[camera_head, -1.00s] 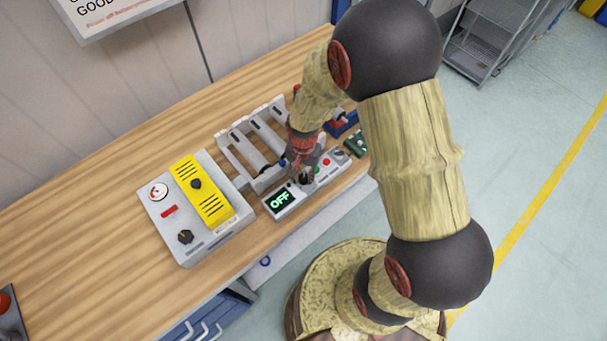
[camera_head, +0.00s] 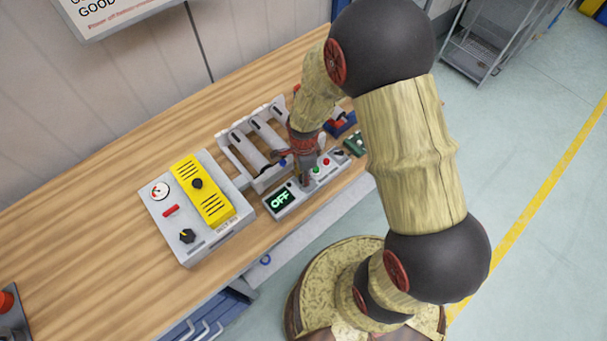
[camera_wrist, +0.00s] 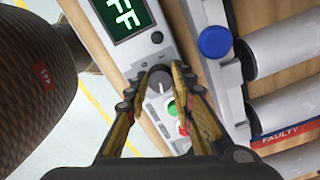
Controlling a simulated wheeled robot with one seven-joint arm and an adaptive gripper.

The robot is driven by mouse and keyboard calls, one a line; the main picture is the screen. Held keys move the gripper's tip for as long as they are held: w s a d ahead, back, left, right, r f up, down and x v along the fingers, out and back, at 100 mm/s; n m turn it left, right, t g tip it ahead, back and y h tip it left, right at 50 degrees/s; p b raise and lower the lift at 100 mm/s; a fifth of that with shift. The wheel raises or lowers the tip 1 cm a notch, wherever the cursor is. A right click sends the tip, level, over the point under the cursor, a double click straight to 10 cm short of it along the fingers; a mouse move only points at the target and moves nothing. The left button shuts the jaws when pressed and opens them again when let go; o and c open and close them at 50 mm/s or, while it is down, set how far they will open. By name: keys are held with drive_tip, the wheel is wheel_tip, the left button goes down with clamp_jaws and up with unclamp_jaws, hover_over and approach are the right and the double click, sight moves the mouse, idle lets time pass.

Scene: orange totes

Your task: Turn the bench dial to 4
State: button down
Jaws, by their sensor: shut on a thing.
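The control panel is a long grey box (camera_head: 273,214) near the bench's front edge; its green display (camera_head: 280,199) reads OFF. It also fills the middle of the wrist view (camera_wrist: 170,57). My gripper (camera_wrist: 160,78) is over the panel with its fingers closed around the grey dial (camera_wrist: 158,88), just past the display. The fingers hide most of the dial, and I cannot read where it points. In the head view my gripper (camera_head: 306,180) comes down on the panel from above. A green button and a red button (camera_head: 326,161) sit beyond the dial.
A grey and yellow box (camera_head: 205,235) with knobs and a gauge stands to the left. A grey rack (camera_head: 240,150) with rollers lies close behind the panel. A green device (camera_head: 356,144) is at the panel's right end. The left bench top is largely clear.

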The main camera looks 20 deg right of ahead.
drive_tip(key=shift+m, duration=1.4)
drive_tip(key=c, duration=1.5)
unclamp_jaws()
wheel_tip(320, 180, up, 12)
